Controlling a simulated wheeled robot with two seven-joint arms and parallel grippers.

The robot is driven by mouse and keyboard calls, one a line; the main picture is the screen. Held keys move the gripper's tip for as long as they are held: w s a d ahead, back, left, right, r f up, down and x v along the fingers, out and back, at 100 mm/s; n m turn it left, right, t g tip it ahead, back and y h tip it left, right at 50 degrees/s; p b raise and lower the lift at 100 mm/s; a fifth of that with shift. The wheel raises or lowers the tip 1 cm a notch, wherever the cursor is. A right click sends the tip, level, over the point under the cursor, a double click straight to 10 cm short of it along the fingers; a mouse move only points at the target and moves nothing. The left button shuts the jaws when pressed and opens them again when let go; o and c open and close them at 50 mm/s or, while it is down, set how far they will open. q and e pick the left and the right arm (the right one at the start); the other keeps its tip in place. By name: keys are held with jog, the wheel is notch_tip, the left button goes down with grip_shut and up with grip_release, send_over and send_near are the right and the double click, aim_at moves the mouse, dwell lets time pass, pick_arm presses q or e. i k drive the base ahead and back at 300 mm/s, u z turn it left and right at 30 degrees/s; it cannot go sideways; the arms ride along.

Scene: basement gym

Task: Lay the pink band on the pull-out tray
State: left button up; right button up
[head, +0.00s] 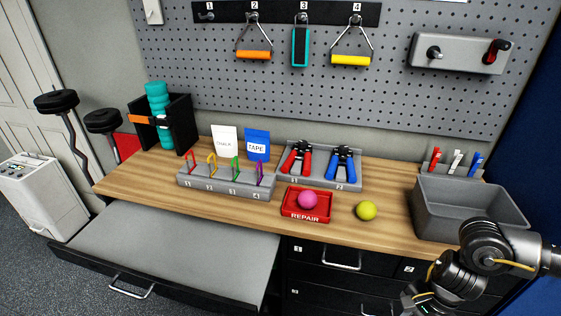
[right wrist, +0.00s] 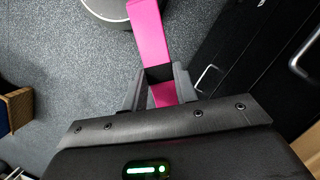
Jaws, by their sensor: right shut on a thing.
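The pink band (right wrist: 150,34) shows in the right wrist view as a flat strip. My right gripper (right wrist: 158,78) is shut on it, with part of the band showing beyond the fingers and a short piece between them. In the head view my right arm is at the lower right, and its gripper and the band are out of the frame. The pull-out tray (head: 175,250) is a grey surface at the lower left of the head view, pulled out below the bench top, and it is bare. My left gripper is in neither view.
The wooden bench (head: 372,236) holds a grey bin (head: 424,212), a red repair tray (head: 306,216) with a pink ball, a yellow ball (head: 366,210), a slotted rack (head: 226,187) and a pliers holder (head: 320,176). Drawers (head: 345,262) with handles are below.

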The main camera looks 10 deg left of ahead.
aim_at(213, 262)
jog(key=k, duration=0.25)
jog(key=z, duration=3.15)
jog(key=k, duration=2.2)
jog(key=u, duration=1.95)
